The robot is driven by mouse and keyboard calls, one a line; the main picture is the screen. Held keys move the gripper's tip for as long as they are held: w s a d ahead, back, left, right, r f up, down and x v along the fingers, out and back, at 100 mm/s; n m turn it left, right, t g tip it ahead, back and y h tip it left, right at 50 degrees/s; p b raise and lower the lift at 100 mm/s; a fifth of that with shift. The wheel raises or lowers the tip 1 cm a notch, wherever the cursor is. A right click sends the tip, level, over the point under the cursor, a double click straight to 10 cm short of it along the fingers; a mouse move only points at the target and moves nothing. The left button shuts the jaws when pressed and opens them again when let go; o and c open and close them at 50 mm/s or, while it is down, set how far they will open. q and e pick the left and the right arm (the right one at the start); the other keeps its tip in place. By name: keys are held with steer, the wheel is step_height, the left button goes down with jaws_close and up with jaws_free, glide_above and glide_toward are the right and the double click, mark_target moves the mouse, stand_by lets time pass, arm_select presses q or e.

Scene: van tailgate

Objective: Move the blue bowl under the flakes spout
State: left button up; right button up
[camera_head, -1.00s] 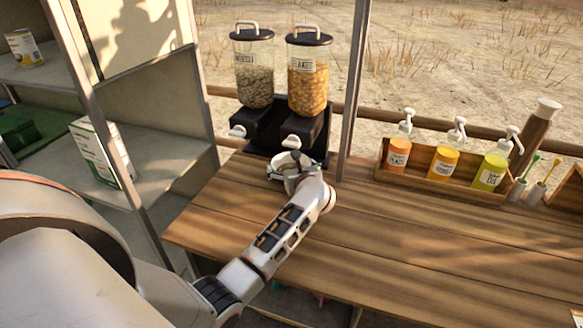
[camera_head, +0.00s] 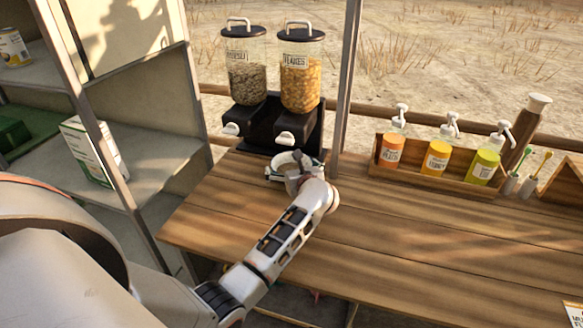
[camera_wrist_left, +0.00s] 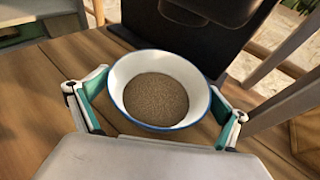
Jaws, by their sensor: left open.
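The bowl (camera_wrist_left: 160,88) is white with a blue rim and holds a brown grainy filling. It stands upright on the wooden table, close against the black dispenser base. My left gripper (camera_head: 292,168) is open, with one finger on each side of the bowl in the left wrist view (camera_wrist_left: 158,82). I cannot tell whether the fingers touch it. In the head view the gripper largely hides the bowl. The flakes dispenser (camera_head: 301,85) stands behind, its white-knobbed spout (camera_head: 286,138) just above and behind the gripper. I cannot tell if the bowl is exactly beneath it. My right gripper is out of view.
The muesli dispenser (camera_head: 246,80) stands left of the flakes. A grey post (camera_head: 345,90) rises just right of them. A wooden rack (camera_head: 410,176) holds several pump bottles at the right. Grey shelving (camera_head: 150,165) is at the left.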

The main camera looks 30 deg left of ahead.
arm_select(q)
steer(key=v, duration=1.2)
steer(key=shift+d, duration=0.1)
